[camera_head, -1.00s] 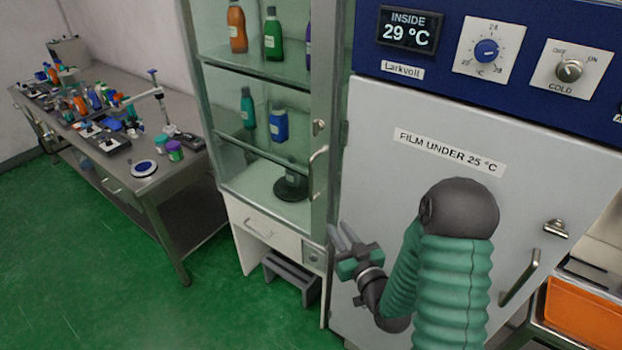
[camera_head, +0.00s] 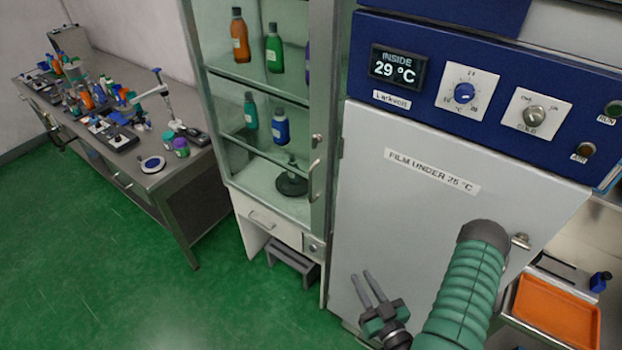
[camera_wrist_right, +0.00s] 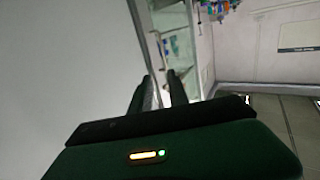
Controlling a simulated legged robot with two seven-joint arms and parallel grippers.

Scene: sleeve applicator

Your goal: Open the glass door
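The glass door (camera_head: 262,136) is the framed front of the tall cabinet left of the blue-and-grey unit, and it looks closed. Its vertical metal handle (camera_head: 314,181) is on the right side of the frame, with a small lock above it. My right gripper (camera_head: 361,273) is in front of the grey unit's door, lower and to the right of the handle, clear of it. Its two fingers are apart with nothing between them; they also show in the right wrist view (camera_wrist_right: 160,82), with part of the cabinet beyond. My left gripper is not in view.
The grey unit's door (camera_head: 400,210) is close beside the handle on the right. Bottles stand on shelves behind the glass. A step stool (camera_head: 292,262) sits below the cabinet. A cluttered workbench (camera_head: 165,180) is at left; green floor before it is clear.

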